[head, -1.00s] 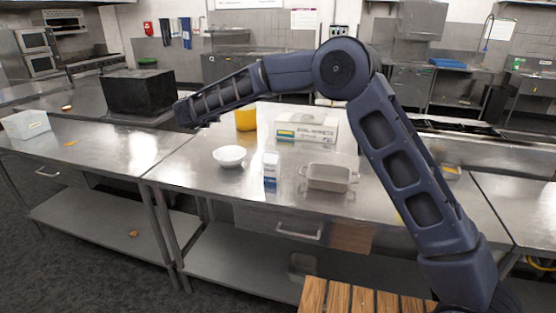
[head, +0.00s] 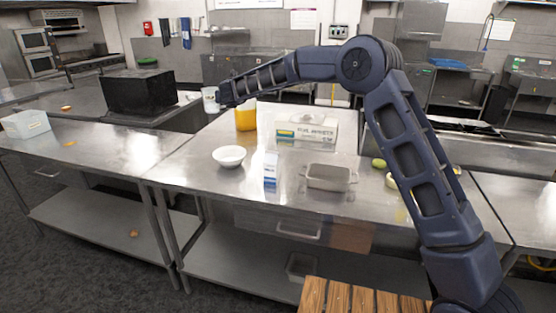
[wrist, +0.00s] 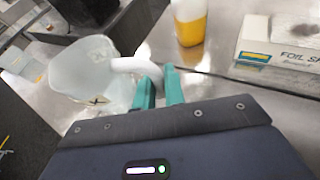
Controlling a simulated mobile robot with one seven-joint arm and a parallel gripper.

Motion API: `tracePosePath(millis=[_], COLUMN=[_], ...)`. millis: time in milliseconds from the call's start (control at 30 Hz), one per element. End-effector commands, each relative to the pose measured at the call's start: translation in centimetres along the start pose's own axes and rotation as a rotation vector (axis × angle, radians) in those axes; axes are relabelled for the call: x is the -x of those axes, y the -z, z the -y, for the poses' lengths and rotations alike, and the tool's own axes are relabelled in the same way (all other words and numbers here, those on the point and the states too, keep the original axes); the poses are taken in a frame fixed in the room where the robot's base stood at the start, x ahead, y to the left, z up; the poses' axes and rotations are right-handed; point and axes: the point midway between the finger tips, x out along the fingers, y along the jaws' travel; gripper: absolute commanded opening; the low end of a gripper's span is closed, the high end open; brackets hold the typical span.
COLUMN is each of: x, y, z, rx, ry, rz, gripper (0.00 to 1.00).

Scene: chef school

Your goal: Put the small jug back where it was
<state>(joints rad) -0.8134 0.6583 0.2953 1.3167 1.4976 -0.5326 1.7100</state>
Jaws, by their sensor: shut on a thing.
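The small jug (wrist: 85,75) is pale and translucent. In the wrist view my gripper (wrist: 158,88), with teal fingers, is shut on its handle, and the jug hangs to the left of the fingers. In the head view the jug (head: 210,100) shows at the left end of my arm, held in the air near the far left of the middle steel table (head: 205,200). My fingers are hard to make out in the head view.
A yellow-filled container (head: 246,117) and a foil box (head: 306,131) stand near the jug. A white bowl (head: 229,156), a small carton (head: 271,169) and a grey dish (head: 328,177) stand nearer. A black box (head: 140,92) is at left. A white bin (head: 26,124) stands on the left table.

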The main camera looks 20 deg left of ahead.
Motion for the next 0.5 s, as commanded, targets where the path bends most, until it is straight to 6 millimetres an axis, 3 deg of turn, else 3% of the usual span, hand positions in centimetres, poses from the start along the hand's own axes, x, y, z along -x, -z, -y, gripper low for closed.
tracePosePath(millis=[200,500], x=[-3.2,-5.4], y=[-1.7,-3.0], z=[4.7,11.5], rx=[0.065,0.168], ry=[-0.157,-0.374], rz=[0.004,0.004], gripper=[0.0,0.0])
